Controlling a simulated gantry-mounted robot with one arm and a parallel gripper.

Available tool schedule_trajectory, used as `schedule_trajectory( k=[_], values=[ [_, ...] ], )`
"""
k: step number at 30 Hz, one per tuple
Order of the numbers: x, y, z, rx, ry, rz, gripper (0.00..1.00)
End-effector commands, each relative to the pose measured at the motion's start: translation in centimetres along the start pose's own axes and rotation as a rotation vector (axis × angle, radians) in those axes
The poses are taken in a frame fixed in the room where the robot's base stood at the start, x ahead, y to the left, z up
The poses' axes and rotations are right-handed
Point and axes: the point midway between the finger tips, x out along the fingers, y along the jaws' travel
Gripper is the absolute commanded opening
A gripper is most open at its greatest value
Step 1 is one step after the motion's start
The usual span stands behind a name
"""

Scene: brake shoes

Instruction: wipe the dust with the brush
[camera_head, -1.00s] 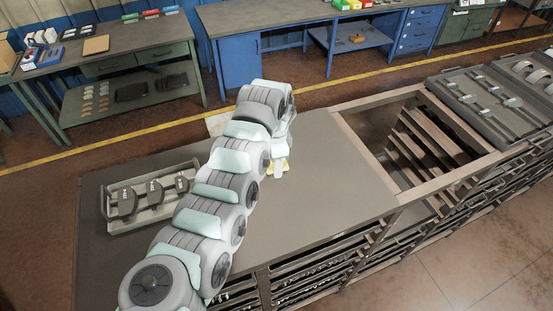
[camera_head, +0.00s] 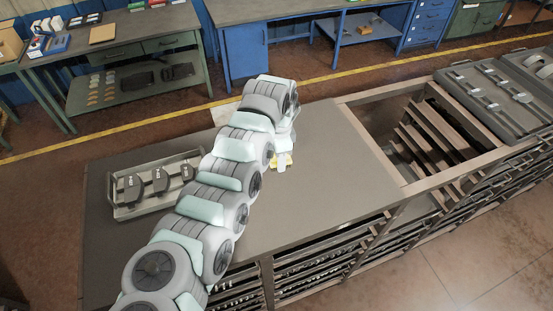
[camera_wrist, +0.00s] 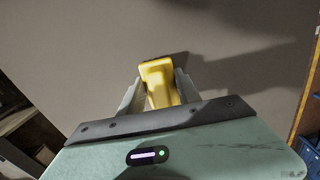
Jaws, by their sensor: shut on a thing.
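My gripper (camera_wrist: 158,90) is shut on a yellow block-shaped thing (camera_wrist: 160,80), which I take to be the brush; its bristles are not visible. No dust can be made out in either view.
A tray (camera_head: 122,213) with brake shoes (camera_head: 160,181) sits on the worktop at left. An open slatted bay (camera_head: 390,140) lies to the right, with tool trays (camera_head: 490,95) beyond it. The worktop right of my arm is clear.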

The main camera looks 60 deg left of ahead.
Motion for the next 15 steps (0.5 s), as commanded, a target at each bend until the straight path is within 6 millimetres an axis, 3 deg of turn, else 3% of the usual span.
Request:
schedule_trajectory(
  k=[4,6,15],
  values=[
    [-0.5,0.1,-0.4,0.003,0.002,-0.001,0.00],
    [-2.3,0.0,-0.5,0.004,0.004,-0.005,0.00],
    [-4.8,0.3,-0.8,0.010,0.002,-0.002,0.00]
  ],
)
